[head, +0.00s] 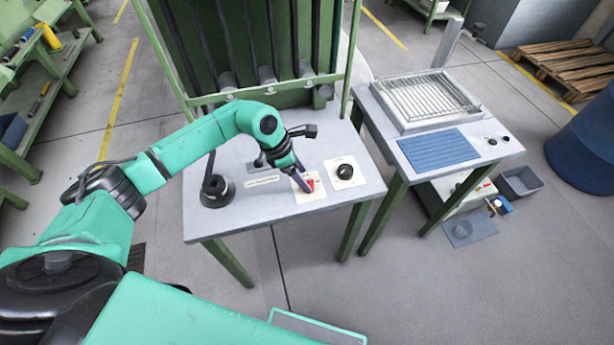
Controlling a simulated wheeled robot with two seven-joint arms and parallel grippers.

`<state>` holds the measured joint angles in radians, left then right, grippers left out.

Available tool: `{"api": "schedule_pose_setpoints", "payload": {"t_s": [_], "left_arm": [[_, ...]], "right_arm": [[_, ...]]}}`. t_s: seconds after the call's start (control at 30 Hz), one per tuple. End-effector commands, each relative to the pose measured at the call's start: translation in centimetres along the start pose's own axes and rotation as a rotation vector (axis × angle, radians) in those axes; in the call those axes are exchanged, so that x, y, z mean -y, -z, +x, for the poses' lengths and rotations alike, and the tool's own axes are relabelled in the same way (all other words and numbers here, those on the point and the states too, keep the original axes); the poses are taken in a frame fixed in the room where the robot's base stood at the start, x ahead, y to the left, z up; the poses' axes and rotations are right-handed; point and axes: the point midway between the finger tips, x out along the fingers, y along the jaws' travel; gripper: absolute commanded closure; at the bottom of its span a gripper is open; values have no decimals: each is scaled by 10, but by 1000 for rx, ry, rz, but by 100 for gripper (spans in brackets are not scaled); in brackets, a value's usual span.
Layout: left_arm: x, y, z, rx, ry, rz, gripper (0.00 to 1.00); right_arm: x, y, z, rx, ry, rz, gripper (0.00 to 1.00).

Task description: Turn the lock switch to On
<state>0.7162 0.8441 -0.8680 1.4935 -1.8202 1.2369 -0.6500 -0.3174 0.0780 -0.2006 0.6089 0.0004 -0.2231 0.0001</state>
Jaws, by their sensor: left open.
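On the grey table (230,229) of the green extruder sit two cream plates with controls. One carries a red switch (310,185), and the other, to its right, carries a round black knob (345,171). No label marking either as the lock switch can be read. My left gripper (302,184) points down at the red switch and covers part of its left side. It is open; whether it touches the switch cannot be told. My right gripper is out of view.
A black cylindrical part (215,191) stands on the table's left side. Green uprights and dark vertical bars rise at its back. A second table with a wire rack (428,97) and a blue mat (438,147) stands to the right. The table's front edge is clear.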

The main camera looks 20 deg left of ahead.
Motion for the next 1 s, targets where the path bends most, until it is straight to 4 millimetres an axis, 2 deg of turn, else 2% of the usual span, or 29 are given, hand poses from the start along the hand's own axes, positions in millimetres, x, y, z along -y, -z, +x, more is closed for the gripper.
{"api": "schedule_pose_setpoints", "payload": {"t_s": [0.1,0.17,0.27,0.43,0.47,0.5,0.63,1.0], "left_arm": [[0,-1,20,2,2,0,29],[0,-1,27,1,1,-1,29],[0,0,32,1,1,0,29],[0,0,32,1,0,0,29],[0,0,32,1,0,0,33],[0,0,32,1,0,0,48],[0,0,31,1,0,0,98],[0,0,30,4,-14,-31,100]], "right_arm": [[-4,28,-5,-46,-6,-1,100],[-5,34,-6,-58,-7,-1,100],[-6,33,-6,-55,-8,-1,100],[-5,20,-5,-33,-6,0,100],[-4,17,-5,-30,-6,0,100],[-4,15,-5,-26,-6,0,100],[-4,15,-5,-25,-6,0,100],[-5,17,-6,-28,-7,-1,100]]}}
